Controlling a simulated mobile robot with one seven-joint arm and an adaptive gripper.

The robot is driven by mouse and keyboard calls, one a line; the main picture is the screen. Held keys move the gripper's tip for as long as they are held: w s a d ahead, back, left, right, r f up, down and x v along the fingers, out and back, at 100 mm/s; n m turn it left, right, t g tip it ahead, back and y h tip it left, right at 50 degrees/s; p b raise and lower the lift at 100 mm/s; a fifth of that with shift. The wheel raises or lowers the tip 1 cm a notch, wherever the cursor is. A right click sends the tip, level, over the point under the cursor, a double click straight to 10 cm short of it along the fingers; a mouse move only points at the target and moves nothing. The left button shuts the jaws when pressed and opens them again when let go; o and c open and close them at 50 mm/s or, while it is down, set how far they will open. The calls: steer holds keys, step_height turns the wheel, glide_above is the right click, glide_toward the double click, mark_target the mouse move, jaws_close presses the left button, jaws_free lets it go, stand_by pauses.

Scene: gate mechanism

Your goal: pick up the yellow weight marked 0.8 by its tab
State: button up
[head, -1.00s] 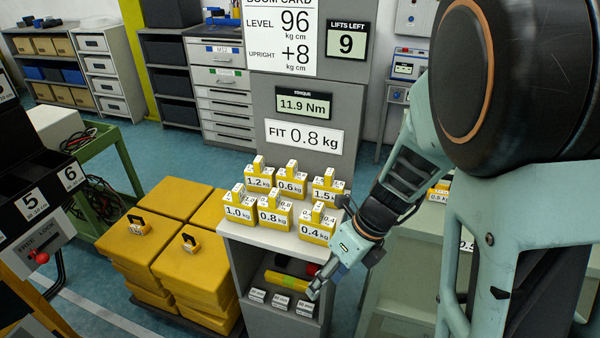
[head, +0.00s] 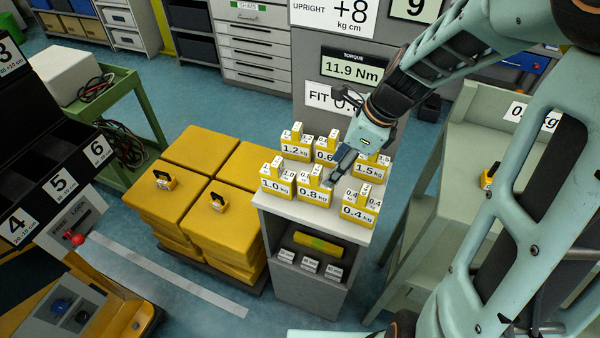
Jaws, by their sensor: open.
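The yellow weight marked 0.8 (head: 312,194) stands in the front row on top of the grey cabinet, between the 1.0 weight (head: 275,184) and the 0.4 weight (head: 357,211). Its tab sticks up from its top. My gripper (head: 329,184) points down from the upper right, with its fingertips over or beside the right side of the 0.8 weight, close to its tab. The jaws are open. I cannot tell whether they touch the weight. My gripper hides part of the weights behind it.
The 1.2 weight (head: 294,148), 0.6 weight (head: 325,150) and 1.5 weight (head: 371,167) stand close behind. A grey panel with a torque display (head: 350,68) rises behind them. Large yellow blocks (head: 165,205) are stacked at left. A pale bench (head: 470,150) stands at right.

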mark_target(308, 183)
steer(key=shift+w+a, duration=0.3)
steer(key=shift+a, duration=0.3)
steer(key=shift+a+f, duration=0.3)
steer(key=x, duration=0.5)
steer(key=shift+r, duration=0.1)
steer(key=shift+a+x, duration=0.25)
steer(key=shift+x, duration=1.05)
steer(key=shift+a+x, duration=0.25)
steer(key=shift+x, duration=1.1)
steer(key=shift+r, duration=0.2)
steer(key=shift+c, duration=0.7)
jaws_close()
steer(key=shift+w, duration=0.1)
